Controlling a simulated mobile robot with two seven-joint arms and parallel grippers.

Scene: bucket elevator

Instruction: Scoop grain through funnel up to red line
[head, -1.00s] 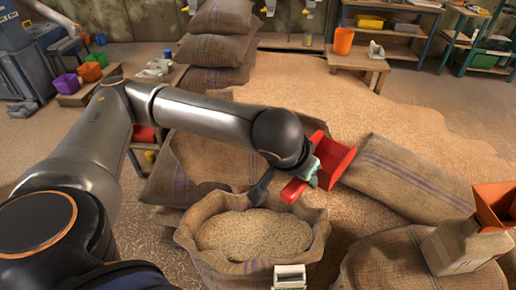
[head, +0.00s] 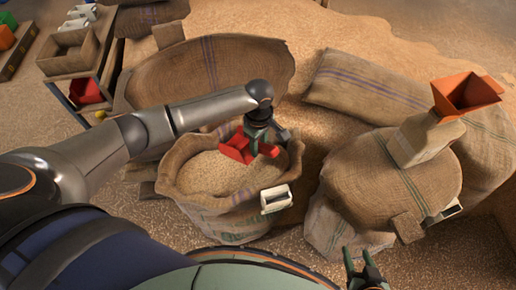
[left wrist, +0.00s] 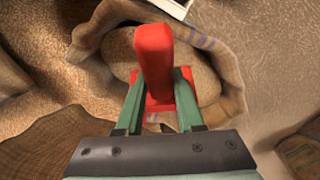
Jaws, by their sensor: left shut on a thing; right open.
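My left gripper (head: 262,138) is shut on a red scoop (head: 236,150) by its handle. The scoop is over the far part of an open burlap sack of grain (head: 205,176), at or just above the grain; I cannot tell whether it touches or holds any. In the left wrist view the red handle (left wrist: 154,55) stands between the green fingers. An orange funnel (head: 467,95) sits on top of a tan container (head: 425,140), which stands on a closed sack at the right. No red line shows. My right gripper (head: 363,272) is open and empty at the bottom edge.
A closed sack (head: 372,85) lies behind, and a large tilted sack (head: 215,75) stands behind the grain sack. A shelf with a red bin (head: 87,91) is at left.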

